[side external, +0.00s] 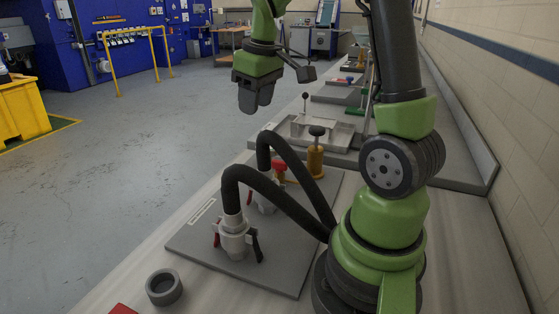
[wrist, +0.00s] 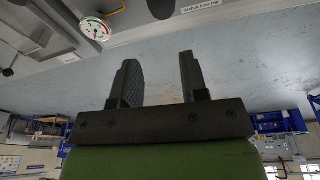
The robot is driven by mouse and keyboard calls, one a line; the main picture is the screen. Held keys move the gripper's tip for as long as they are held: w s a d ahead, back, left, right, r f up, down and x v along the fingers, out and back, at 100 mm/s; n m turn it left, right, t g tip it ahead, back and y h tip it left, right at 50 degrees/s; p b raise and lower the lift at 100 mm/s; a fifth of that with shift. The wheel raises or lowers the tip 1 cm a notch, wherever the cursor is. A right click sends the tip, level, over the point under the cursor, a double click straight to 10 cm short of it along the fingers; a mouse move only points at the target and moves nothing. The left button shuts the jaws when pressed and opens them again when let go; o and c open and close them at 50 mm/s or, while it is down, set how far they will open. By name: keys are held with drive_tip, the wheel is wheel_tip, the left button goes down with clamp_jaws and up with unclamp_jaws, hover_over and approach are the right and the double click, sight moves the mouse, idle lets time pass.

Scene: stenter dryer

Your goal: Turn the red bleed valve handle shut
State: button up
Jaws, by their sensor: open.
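A small red handle (side external: 279,166) shows in the side external view, behind the front hose coupling and left of an orange cylinder with a black knob (side external: 315,158). I cannot tell whether it is the bleed valve handle, or how it is turned. Red levers also show on the front hose coupling (side external: 234,241). My gripper (side external: 256,106) is open and empty, high above and left of the bench, apart from these parts. In the wrist view its two fingers (wrist: 158,68) have a clear gap between them. No red handle can be made out for sure there.
Two black hoses (side external: 270,190) arch over the grey plate (side external: 208,248) beside my arm. A grey ring (side external: 164,287) lies on the bench front. A metal tray (side external: 305,130) is farther back. A round gauge (wrist: 95,28) shows at the wrist view's upper left. The floor at left is open.

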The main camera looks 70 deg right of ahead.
drive_tip(key=n+g, duration=0.1)
drive_tip(key=g, duration=0.1)
hover_over(279, 161)
wheel_tip(279, 161, down, 9)
drive_tip(key=shift+y, duration=0.3)
wheel_tip(279, 161, down, 10)
drive_tip(key=shift+s+r, duration=0.1)
drive_tip(key=shift+r, duration=0.15)
clamp_jaws()
